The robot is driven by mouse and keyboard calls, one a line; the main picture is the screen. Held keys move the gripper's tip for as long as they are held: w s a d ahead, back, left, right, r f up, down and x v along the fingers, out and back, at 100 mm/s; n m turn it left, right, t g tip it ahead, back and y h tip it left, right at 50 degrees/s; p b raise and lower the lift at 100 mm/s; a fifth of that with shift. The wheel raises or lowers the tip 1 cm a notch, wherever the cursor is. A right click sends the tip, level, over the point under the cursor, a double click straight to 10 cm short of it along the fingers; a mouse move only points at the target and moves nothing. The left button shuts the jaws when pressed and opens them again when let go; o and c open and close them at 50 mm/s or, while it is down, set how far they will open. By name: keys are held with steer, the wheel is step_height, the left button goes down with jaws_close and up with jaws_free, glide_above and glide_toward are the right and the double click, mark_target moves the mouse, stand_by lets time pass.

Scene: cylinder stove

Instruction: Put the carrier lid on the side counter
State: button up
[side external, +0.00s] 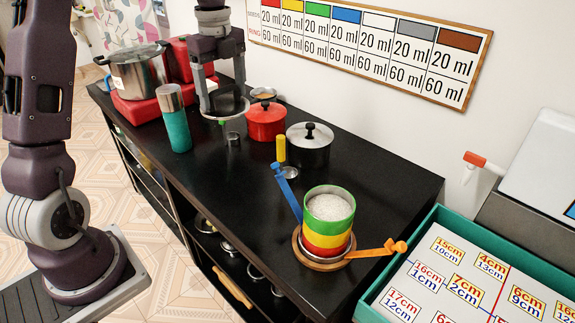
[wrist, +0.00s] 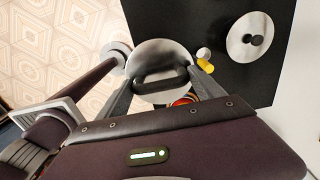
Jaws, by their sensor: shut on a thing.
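My gripper (side external: 222,108) is shut on the black handle of a round metal lid, which I take to be the carrier lid (side external: 213,118). The lid hangs level over the back part of the black counter (side external: 345,180); whether it touches anything below is hard to tell. In the wrist view the lid (wrist: 148,55) lies between the two fingers (wrist: 160,84). The striped green, yellow and red carrier (side external: 328,226) stands open at the counter's front right, filled with white grains. Its blue clip (side external: 287,190) and orange clip (side external: 378,250) are swung outward.
A teal flask (side external: 175,120) stands left of the lid. A red pot (side external: 266,121) and a dark lidded pot (side external: 309,147) stand to its right, with a yellow shaker (side external: 281,148) nearby. A steel pot (side external: 138,72) sits on the red stove (side external: 140,107). The middle front of the counter is clear.

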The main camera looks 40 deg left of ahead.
step_height(320, 180, down, 27)
steer(key=shift+f, duration=0.1)
steer(key=o, duration=1.4)
steer(key=shift+f, duration=0.15)
